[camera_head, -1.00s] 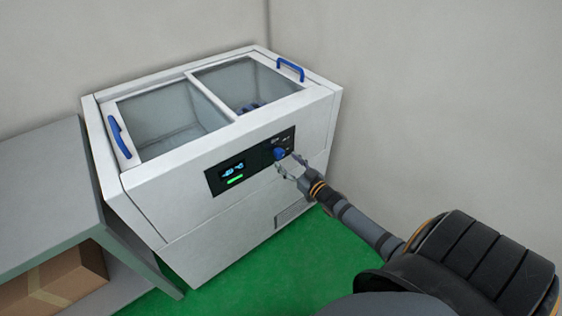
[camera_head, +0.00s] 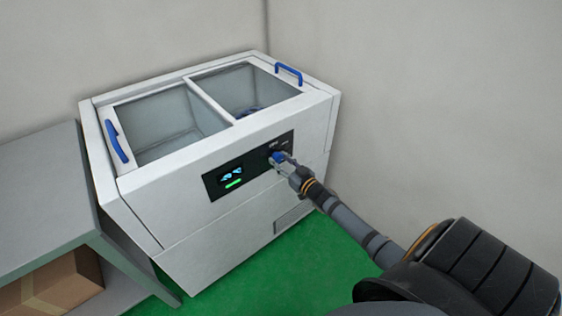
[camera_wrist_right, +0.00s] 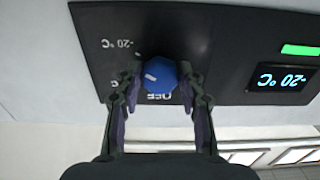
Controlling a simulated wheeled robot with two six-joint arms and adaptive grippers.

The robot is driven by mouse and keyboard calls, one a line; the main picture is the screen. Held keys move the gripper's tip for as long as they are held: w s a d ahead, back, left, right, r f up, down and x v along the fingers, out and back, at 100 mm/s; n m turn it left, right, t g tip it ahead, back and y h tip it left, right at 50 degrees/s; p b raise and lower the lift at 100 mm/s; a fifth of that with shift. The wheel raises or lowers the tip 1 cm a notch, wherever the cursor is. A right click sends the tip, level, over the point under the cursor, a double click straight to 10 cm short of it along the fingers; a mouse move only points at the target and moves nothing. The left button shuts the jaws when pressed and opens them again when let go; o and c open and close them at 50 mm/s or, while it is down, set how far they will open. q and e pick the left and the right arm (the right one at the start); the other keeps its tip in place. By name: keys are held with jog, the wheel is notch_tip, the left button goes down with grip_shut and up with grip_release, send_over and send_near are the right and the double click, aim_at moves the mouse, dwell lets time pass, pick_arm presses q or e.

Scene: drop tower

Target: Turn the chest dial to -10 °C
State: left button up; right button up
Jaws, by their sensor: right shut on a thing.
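The chest freezer (camera_head: 160,210) is white with two glass lids and stands against the back walls. Its black control panel (camera_head: 257,170) on the front carries the blue chest dial (camera_head: 277,157). My right gripper (camera_head: 279,159) is shut on the dial. In the right wrist view the fingers (camera_wrist_right: 158,88) sit on both sides of the blue dial (camera_wrist_right: 158,72), which has a white pointer mark. The panel has printed labels, "OFF" and "-20 °C" among them; part of the print is hidden by the fingers. The lit display (camera_wrist_right: 287,81) appears upside down and reads -20 °C. My left gripper is not in view.
A grey shelf table (camera_head: 50,195) with a cardboard box (camera_head: 52,283) below stands left of the freezer. Blue handles (camera_head: 117,142) mark the lids. A blue item (camera_head: 250,110) lies under the right glass. Green floor (camera_head: 270,275) is clear in front.

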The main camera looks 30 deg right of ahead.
jog(key=shift+n, duration=0.3)
jog(key=shift+n+p, duration=0.6)
jog(key=shift+n, duration=0.6)
jog(key=n, duration=0.2)
jog(key=shift+n+p, duration=0.35)
jog(key=shift+n, duration=0.05)
jog(key=n, duration=0.6)
jog(key=shift+d+p, duration=0.1)
jog(key=shift+p, duration=0.25)
jog(key=o, duration=1.2)
jog(key=shift+c, duration=0.2)
